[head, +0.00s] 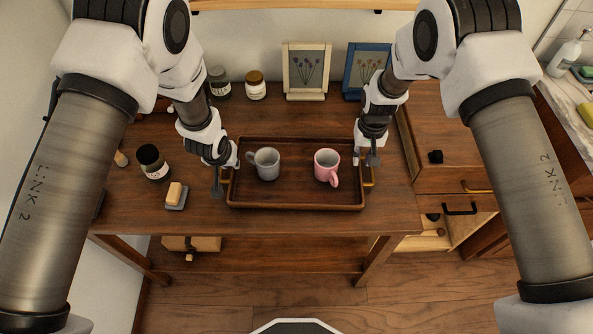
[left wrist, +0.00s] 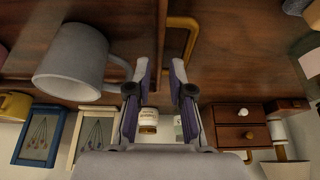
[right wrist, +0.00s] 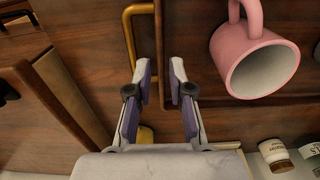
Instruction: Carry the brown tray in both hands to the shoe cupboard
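The brown tray (head: 295,206) lies on the wooden table with a gold handle at each end. A grey mug (head: 268,165) and a pink mug (head: 327,166) stand upright in it. My left gripper (head: 227,178) is open at the tray's left end; the left wrist view shows its fingers apart near the left gold handle (left wrist: 184,22). My right gripper (head: 366,158) is open at the right end; the right wrist view shows the right gold handle (right wrist: 128,40) running by one finger. I cannot tell whether either touches. The shoe cupboard cannot be made out for certain.
A dark jar (head: 152,162) and a brush-like block (head: 176,195) lie left of the tray. Two jars and two framed flower pictures (head: 306,70) stand at the back. A wooden drawer cabinet (head: 450,150) with an open lower drawer stands right. Floor (head: 430,285) shows clear in front.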

